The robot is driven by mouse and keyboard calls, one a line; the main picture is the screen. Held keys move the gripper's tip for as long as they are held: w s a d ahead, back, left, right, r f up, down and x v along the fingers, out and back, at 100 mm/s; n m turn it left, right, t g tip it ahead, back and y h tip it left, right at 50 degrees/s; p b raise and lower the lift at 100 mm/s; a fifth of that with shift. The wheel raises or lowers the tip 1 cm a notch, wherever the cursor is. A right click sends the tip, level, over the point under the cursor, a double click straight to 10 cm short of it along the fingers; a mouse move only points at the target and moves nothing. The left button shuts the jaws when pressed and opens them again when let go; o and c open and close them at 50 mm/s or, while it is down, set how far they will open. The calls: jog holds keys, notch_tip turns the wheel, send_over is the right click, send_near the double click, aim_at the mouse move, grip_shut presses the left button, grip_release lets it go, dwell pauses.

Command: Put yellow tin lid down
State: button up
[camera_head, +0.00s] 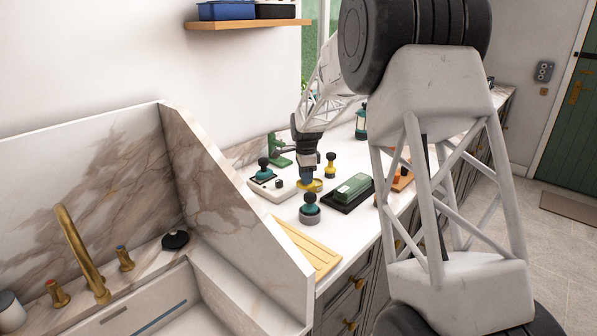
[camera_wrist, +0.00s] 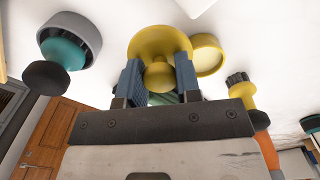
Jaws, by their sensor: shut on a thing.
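The yellow tin lid (camera_wrist: 150,38) is a round disc with a central knob. My gripper (camera_wrist: 158,75) is shut on the knob between its blue finger pads. An open yellow tin with a pale filling (camera_wrist: 208,56) sits on the white counter, right beside the lid in the wrist view. In the head view my gripper (camera_head: 306,178) points down over the counter, with yellow (camera_head: 315,186) at its tips; lid and tin are hard to tell apart there. Whether the lid touches the counter I cannot tell.
A teal dauber in a grey tin (camera_head: 310,213) stands in front of my gripper. A yellow dauber (camera_head: 330,166) stands behind it. A green block on a black tray (camera_head: 345,203) lies to the right, a white tray (camera_head: 284,193) to the left. A wooden board (camera_head: 310,248) lies nearer.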

jog(key=shift+w+a+f, duration=0.2)
jog(key=shift+w+a, duration=0.1)
jog(key=shift+w, duration=2.1)
jog(key=shift+w+a+f, duration=0.25)
jog(key=shift+w+a, duration=0.1)
jog(key=shift+w, duration=2.1)
jog(key=shift+w+a+f, duration=0.2)
jog(key=shift+w+a, duration=0.1)
jog(key=shift+w, duration=2.1)
jog(key=shift+f, duration=1.75)
jog(key=shift+f, duration=0.1)
jog(key=o, duration=0.9)
notch_tip(320, 180, up, 12)
jog(key=shift+r, duration=0.15)
